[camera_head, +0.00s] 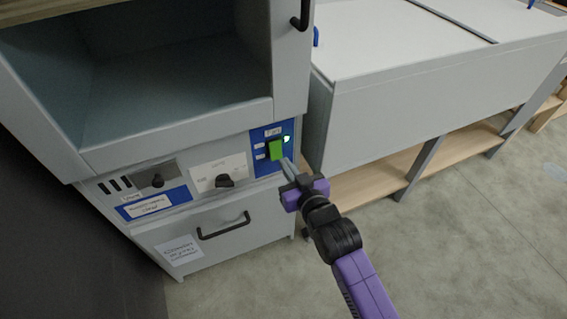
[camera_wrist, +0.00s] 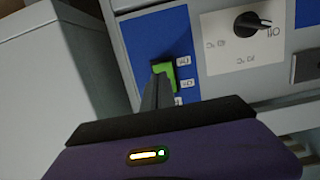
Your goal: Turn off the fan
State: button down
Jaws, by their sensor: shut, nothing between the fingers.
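The fan switch (camera_head: 276,150) is a green rocker on a blue panel (camera_head: 262,134) at the right end of the grey cabinet's control strip. A small light (camera_head: 287,139) beside it glows green. My gripper (camera_head: 287,165) is shut and empty, its tips just below and right of the switch in the head view. In the wrist view the switch (camera_wrist: 166,70) shows right behind the tips of my gripper (camera_wrist: 158,82), which cover its lower left part. I cannot tell whether the tips touch it.
A large pale box on a wooden-shelved stand (camera_head: 430,100) is close on the right. Floor (camera_head: 460,240) is clear at lower right.

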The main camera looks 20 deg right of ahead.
aim_at(276, 150)
jog(key=shift+w+f, duration=0.2)
jog(key=shift+w, duration=0.95)
jog(key=shift+f, duration=0.1)
